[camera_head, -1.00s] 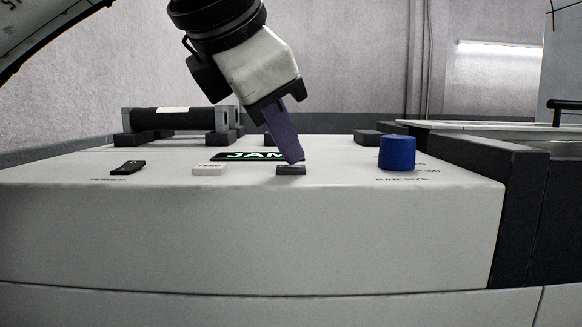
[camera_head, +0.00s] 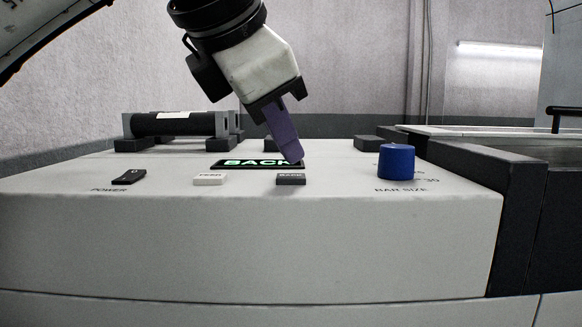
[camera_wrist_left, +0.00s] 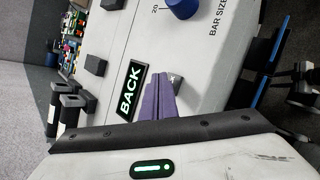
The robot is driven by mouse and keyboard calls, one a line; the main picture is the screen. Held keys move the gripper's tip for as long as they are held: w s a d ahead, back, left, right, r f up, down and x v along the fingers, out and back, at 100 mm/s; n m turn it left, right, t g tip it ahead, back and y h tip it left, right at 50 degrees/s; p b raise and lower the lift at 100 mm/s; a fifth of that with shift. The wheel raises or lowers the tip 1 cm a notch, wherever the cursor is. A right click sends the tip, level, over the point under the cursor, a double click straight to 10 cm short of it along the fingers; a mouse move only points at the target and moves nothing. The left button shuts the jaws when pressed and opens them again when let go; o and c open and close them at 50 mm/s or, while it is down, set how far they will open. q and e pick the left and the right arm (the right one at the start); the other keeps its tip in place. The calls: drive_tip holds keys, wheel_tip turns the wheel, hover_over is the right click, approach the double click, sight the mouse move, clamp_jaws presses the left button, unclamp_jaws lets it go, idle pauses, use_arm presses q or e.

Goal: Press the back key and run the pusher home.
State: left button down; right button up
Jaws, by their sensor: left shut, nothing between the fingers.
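The dark back key (camera_head: 290,180) is on the top of the white machine, right of the pale feed key (camera_head: 209,179). The display (camera_head: 250,163) behind the keys reads BACK in green; it also shows in the left wrist view (camera_wrist_left: 131,91). My left gripper (camera_head: 294,158) is shut and empty, its purple fingers pointing down just behind and above the back key. In the left wrist view the fingertips (camera_wrist_left: 155,86) lie beside the display and partly hide the key (camera_wrist_left: 176,79). No pusher can be made out. My right gripper is not in view.
A blue bar size knob (camera_head: 396,162) stands right of the back key. A black power switch (camera_head: 129,177) is at the left. A black roller (camera_head: 178,122) in grey brackets sits at the back left. A dark-edged trough (camera_head: 470,155) lies at the right.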

sight(286, 178)
use_arm(q)
wheel_tip(286, 178, up, 5)
drive_tip(key=p, duration=0.4)
drive_tip(key=shift+r, duration=0.1)
idle(0.4)
